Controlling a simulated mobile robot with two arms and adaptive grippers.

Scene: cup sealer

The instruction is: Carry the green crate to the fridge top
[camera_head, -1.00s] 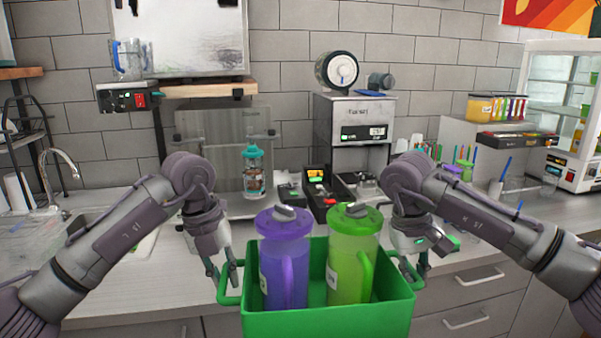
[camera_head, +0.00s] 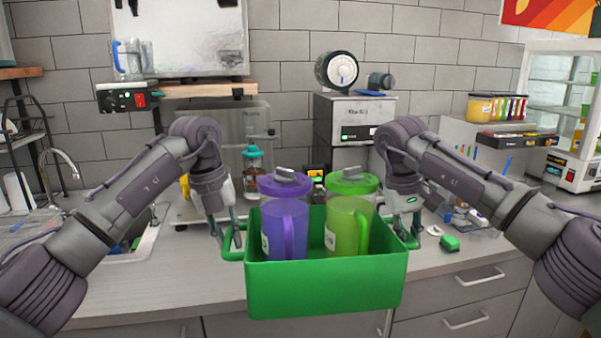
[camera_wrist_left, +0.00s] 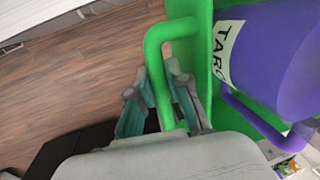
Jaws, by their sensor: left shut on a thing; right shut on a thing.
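The green crate (camera_head: 325,287) is held up in front of the counter in the head view, roughly level. It carries a purple lidded pitcher (camera_head: 285,228) on the left and a green lidded pitcher (camera_head: 348,226) on the right, both upright. My left gripper (camera_head: 226,240) is shut on the crate's left handle. In the left wrist view my left gripper (camera_wrist_left: 160,100) has its fingers on either side of the green handle (camera_wrist_left: 155,60). A labelled purple pitcher (camera_wrist_left: 275,60) shows there too. My right gripper (camera_head: 408,238) is shut at the crate's right handle. No fridge top can be identified for certain.
The counter (camera_head: 180,285) lies behind and beneath the crate. A metal machine (camera_head: 355,125) and a blender-like jar (camera_head: 254,170) stand at the back. A glass-fronted cabinet (camera_head: 570,90) stands at the far right. A sink (camera_head: 130,240) is at the left.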

